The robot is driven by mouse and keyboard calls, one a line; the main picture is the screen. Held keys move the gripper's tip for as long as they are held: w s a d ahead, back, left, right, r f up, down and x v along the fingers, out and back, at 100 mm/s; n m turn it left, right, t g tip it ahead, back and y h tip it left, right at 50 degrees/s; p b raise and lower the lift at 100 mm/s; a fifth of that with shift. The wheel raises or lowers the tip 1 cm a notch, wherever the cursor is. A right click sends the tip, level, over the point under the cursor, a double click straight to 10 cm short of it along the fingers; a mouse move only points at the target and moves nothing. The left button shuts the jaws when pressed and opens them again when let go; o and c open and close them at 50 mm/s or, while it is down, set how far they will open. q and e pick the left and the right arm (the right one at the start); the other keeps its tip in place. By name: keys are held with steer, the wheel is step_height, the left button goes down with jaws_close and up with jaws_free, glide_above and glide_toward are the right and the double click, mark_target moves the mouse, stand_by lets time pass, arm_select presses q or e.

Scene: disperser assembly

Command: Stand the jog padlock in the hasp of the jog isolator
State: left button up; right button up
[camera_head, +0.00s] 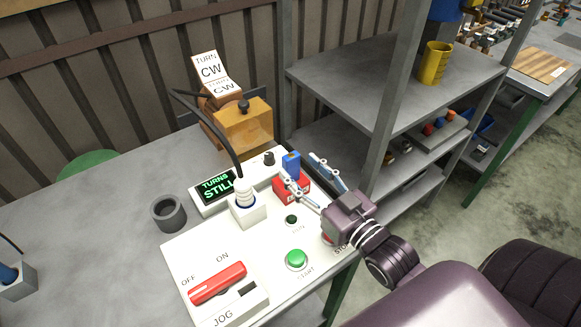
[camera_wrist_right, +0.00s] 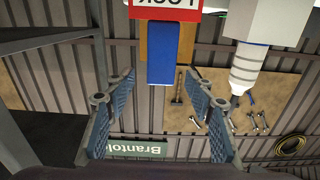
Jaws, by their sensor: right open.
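The jog isolator (camera_head: 255,307) is a white box at the lower front of the white panel, marked JOG, OFF and ON. Its red handle (camera_head: 217,283) lies toward the OFF side, with a dark slot (camera_head: 248,289) beside it, perhaps the hasp. A red block (camera_head: 291,190) with an upright blue piece (camera_head: 291,163) stands at the panel's right; which part is the padlock is unclear. In the wrist view the red part (camera_wrist_right: 165,14) reads LOCK, beside the blue piece (camera_wrist_right: 171,52). My right gripper (camera_head: 299,166) is open near the blue piece, its fingers apart and empty. My left gripper is out of view.
A white plug with a black cable (camera_head: 244,205) stands left of the red block. A TURNS STILL display (camera_head: 215,187) is behind it. The green START button (camera_head: 296,259) is in front. A grey cup (camera_head: 169,213) sits left. Shelving (camera_head: 360,75) stands right.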

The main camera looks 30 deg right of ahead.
mark_target(294, 162)
steer(key=w, duration=0.3)
steer(key=w+p, duration=0.1)
steer(key=shift+w+a+r, duration=0.1)
steer(key=shift+w+a, duration=0.1)
steer(key=shift+a, duration=0.2)
steer(key=shift+s, duration=0.1)
steer(key=c, duration=0.9)
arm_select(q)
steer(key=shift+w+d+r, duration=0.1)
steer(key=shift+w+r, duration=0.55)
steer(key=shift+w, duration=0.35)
arm_select(e)
jaws_close()
steer(key=shift+r, duration=0.15)
